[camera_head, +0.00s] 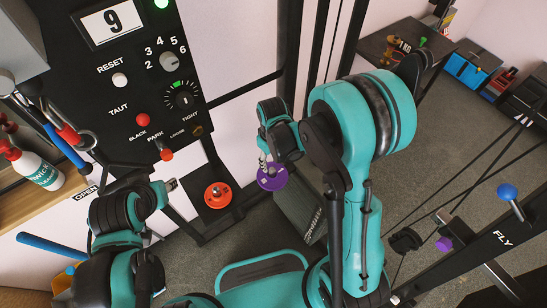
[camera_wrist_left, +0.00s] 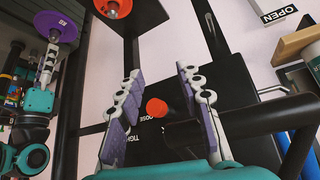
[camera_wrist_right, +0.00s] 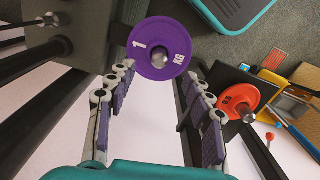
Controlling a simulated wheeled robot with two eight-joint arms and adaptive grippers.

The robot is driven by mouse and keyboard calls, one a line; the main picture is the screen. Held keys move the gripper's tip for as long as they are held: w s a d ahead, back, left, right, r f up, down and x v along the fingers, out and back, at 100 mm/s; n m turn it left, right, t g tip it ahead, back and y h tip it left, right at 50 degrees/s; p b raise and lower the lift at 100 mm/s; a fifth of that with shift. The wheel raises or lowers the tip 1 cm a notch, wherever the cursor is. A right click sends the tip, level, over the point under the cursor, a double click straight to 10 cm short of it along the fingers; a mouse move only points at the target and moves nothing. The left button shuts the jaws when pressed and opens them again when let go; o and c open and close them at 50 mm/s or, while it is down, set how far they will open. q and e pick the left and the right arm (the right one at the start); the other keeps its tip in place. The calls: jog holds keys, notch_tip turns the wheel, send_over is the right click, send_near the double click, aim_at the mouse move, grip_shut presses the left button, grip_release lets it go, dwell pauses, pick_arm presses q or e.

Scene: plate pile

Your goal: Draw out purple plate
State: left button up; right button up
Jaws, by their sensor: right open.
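The purple plate (camera_head: 271,178) is a round disc at the tip of my right gripper (camera_head: 264,161) in the head view. In the right wrist view the purple plate (camera_wrist_right: 147,62) is marked 1 KG, with a metal peg end at its centre. The fingers of my right gripper (camera_wrist_right: 160,78) are spread, with the plate's near edge close to their tips; contact cannot be told. The purple plate also shows in the left wrist view (camera_wrist_left: 46,24). My left gripper (camera_wrist_left: 160,82) is open and empty, in front of the black panel.
An orange plate (camera_head: 211,201) sits on a black bracket left of the purple plate. A black control panel (camera_head: 135,100) with knobs stands at upper left. Black frame bars and cables cross the right side. A bottle (camera_head: 38,170) stands on a wooden shelf at far left.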

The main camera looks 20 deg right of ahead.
aim_at(272, 173)
notch_tip(272, 173, down, 9)
jog(key=b, duration=0.7)
jog(key=shift+f+b, duration=0.4)
jog(key=c, duration=1.1)
